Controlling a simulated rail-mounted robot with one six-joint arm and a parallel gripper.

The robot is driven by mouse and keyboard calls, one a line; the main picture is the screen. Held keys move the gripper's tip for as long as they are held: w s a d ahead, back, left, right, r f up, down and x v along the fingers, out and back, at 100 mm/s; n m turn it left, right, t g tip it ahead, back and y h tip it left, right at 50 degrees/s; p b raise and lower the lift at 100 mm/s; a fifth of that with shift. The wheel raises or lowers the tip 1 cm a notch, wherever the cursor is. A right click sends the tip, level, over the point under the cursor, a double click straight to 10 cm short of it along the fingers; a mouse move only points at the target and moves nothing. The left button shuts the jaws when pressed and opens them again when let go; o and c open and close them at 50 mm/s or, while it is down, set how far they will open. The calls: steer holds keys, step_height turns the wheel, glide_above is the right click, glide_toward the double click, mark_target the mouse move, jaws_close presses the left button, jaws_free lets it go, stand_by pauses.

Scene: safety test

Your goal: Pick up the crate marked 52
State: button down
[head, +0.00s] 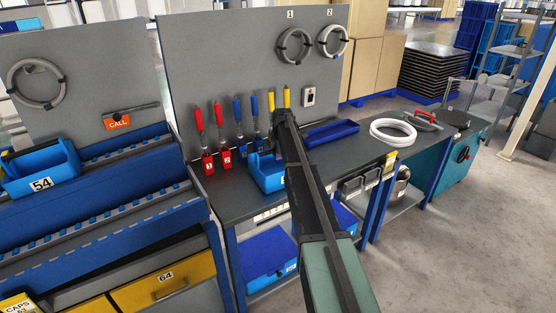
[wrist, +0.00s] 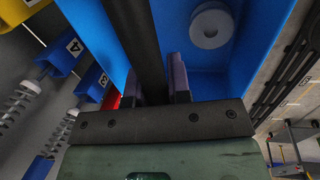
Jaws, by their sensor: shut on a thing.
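A blue crate (head: 268,174) is on the grey workbench, partly hidden behind my arm in the head view. No number on it is visible. In the wrist view the crate (wrist: 205,75) fills the middle, with a grey round part with a hole inside it. My gripper (wrist: 157,88) is at the crate, its two dark fingers closed about a dark strip that runs up the picture between blue surfaces. In the head view its fingertips are not clear. I cannot tell whether the crate touches the bench.
Red, blue and yellow-handled tools (head: 238,115) stand in holders behind the crate. A dark blue tray (head: 332,133) and white coil (head: 393,132) lie to the right. Another blue crate, marked 54 (head: 40,170), is on the left rack. The pegboard (head: 235,60) closes off the back.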

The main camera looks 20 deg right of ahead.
step_height(320, 180, up, 20)
steer(key=p, duration=1.9)
steer(key=shift+p, duration=0.35)
